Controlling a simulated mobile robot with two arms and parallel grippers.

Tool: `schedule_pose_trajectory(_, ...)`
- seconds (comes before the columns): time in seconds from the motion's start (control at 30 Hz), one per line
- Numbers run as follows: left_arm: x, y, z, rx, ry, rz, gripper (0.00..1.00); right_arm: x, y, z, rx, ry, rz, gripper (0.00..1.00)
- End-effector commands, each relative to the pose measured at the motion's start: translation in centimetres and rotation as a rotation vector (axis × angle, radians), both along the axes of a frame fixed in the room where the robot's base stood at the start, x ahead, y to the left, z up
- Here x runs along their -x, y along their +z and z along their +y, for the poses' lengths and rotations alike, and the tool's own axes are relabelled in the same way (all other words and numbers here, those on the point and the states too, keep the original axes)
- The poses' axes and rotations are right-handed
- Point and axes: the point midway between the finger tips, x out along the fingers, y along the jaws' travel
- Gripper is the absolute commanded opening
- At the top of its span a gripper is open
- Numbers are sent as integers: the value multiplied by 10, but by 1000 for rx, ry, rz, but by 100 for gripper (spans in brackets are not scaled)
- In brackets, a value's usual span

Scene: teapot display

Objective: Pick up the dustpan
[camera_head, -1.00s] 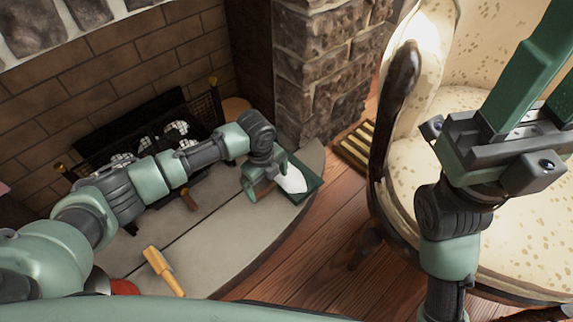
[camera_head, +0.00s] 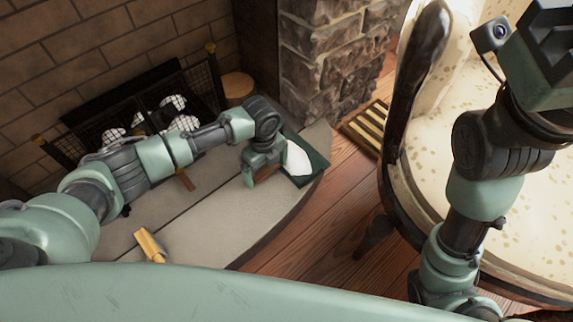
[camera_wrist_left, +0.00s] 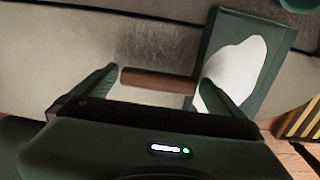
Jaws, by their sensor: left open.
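The dustpan (camera_head: 313,170) is dark green and lies on the grey stone hearth near its right edge, with a white patch on its face. In the left wrist view the dustpan (camera_wrist_left: 275,75) is at the upper right, and its brown handle (camera_wrist_left: 155,79) runs left from it. My left gripper (camera_head: 264,171) is open at the dustpan's left side. In the wrist view its two fingers stand on either side of the handle, with a gap to the left one. Contact at the right finger is unclear. My right gripper (camera_head: 550,45) is partly cut off, its fingers out of view.
A fireplace grate (camera_head: 150,110) stands behind my left arm. A yellow-handled object (camera_head: 149,245) lies at the hearth's front left. A patterned armchair (camera_head: 425,190) stands on the right, and a floor vent (camera_head: 368,127) lies beside it. The wooden floor (camera_head: 320,225) between is clear.

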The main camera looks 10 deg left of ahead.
Motion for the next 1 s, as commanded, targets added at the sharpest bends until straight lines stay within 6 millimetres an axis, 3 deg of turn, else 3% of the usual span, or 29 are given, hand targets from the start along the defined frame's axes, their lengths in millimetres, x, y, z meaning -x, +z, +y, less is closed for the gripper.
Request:
schedule_pose_trajectory(0.23, 0, 0, 0, 0, 0, 0, 97, 1, 1, 0, 0, 0, -3, 42)
schedule_pose_trajectory(0.53, 0, 0, 0, 1, 0, -1, 16, 1, 1, 0, 0, 0, -3, 42)
schedule_pose_trajectory(0.83, -1, 3, -1, 2, 0, -2, 16, 1, 3, 0, 0, 1, -5, 42)
schedule_pose_trajectory(1.0, -1, 19, -1, 2, 0, -3, 16, -4, 4, -1, -4, 3, 16, 42)
